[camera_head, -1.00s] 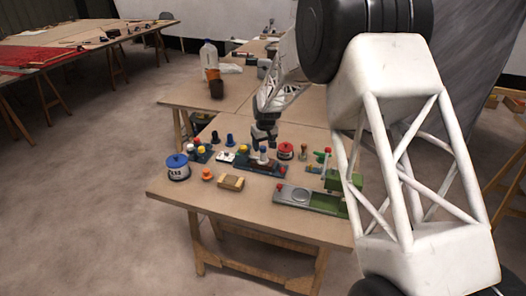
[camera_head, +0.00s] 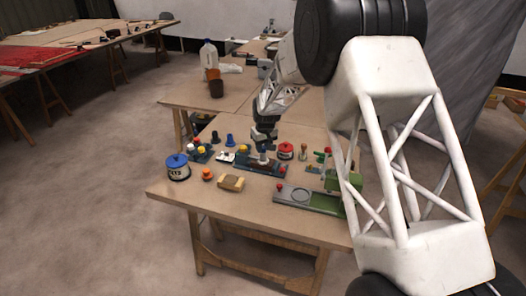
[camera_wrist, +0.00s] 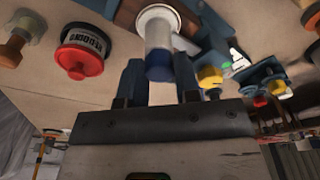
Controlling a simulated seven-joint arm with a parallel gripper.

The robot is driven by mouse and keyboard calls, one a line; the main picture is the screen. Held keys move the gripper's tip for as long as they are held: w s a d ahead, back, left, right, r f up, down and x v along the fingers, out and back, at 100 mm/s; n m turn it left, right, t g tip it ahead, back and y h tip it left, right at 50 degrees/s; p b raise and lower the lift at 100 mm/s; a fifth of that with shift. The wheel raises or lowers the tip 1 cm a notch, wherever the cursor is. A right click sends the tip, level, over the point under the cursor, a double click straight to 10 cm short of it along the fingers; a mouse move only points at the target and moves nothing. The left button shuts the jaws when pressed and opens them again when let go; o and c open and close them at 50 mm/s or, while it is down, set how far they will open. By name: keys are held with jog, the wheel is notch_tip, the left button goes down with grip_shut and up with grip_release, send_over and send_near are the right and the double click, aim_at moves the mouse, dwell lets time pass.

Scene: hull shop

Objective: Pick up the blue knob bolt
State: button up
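The blue knob bolt (camera_wrist: 158,66) shows in the wrist view as a blue cylinder on a paler stem, above a white round seat (camera_wrist: 157,22). In the head view a small part of it (camera_head: 263,159) shows on the dark blue fixture (camera_head: 247,162), mostly hidden by my gripper (camera_head: 264,147). My gripper points down over it. In the wrist view the two fingers (camera_wrist: 160,76) stand on either side of the knob, apart from each other. I cannot tell whether they touch it.
A red-lidded tin (camera_head: 285,151) stands close on the right. Dark blue pegs (camera_head: 230,139) and a block with coloured knobs (camera_head: 198,152) stand to the left. A blue-lidded tin (camera_head: 177,168), wooden block (camera_head: 231,183) and green fixture (camera_head: 310,199) are nearer the table's front edge.

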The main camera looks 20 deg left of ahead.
jog(key=shift+c, duration=1.2)
jog(key=shift+r, duration=0.1)
notch_tip(320, 180, up, 10)
jog(key=shift+a, duration=0.15)
